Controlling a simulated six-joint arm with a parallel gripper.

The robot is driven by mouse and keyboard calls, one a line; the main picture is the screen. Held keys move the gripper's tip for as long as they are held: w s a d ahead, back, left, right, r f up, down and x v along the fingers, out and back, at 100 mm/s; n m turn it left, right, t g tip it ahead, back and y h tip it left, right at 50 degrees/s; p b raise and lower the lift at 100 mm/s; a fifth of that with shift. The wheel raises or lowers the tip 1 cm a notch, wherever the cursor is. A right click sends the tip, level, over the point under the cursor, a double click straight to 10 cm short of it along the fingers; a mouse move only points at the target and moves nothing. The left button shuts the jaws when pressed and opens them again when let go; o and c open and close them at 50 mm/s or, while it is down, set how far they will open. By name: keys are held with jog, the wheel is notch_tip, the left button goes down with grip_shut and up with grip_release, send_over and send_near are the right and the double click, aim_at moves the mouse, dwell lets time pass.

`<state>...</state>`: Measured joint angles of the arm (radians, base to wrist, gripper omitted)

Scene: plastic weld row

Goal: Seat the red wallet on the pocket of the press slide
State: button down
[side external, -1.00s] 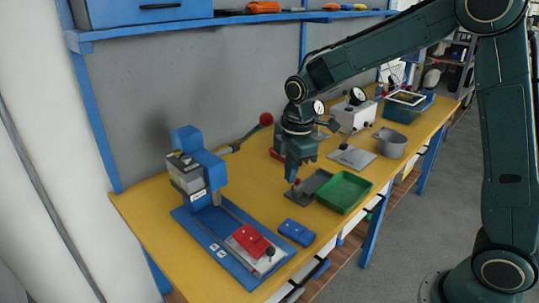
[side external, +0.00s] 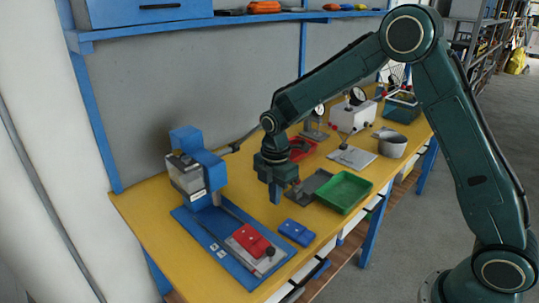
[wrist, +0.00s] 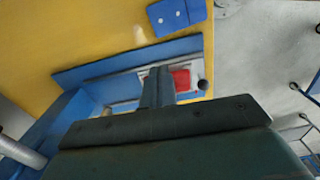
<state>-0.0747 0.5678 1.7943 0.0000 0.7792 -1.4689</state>
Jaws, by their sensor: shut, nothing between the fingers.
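The red wallet (side external: 250,240) lies on the light plate of the press slide (side external: 268,262), at the front end of the blue press base (side external: 217,250). In the wrist view the red wallet (wrist: 181,79) is partly hidden behind my fingers, and the slide's black knob (wrist: 203,85) shows beside it. I cannot tell whether the wallet sits fully in the pocket. My gripper (side external: 275,198) is shut and empty, above the table behind the wallet and apart from it. Its shut fingers (wrist: 158,85) also show in the wrist view.
A blue wallet (side external: 296,232) lies on the yellow table right of the slide. A green tray (side external: 343,192) and a grey plate (side external: 311,185) are farther back. The blue press head (side external: 196,165) stands at the left. Gauges and a grey pot (side external: 391,144) are at the far end.

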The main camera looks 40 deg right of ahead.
aim_at(258, 233)
notch_tip(258, 233, down, 9)
jog(key=shift+r, duration=0.2)
jog(key=shift+a+f, duration=0.1)
jog(key=shift+a, duration=1.9)
jog(key=shift+w+a, duration=0.1)
jog(key=shift+a, duration=0.85)
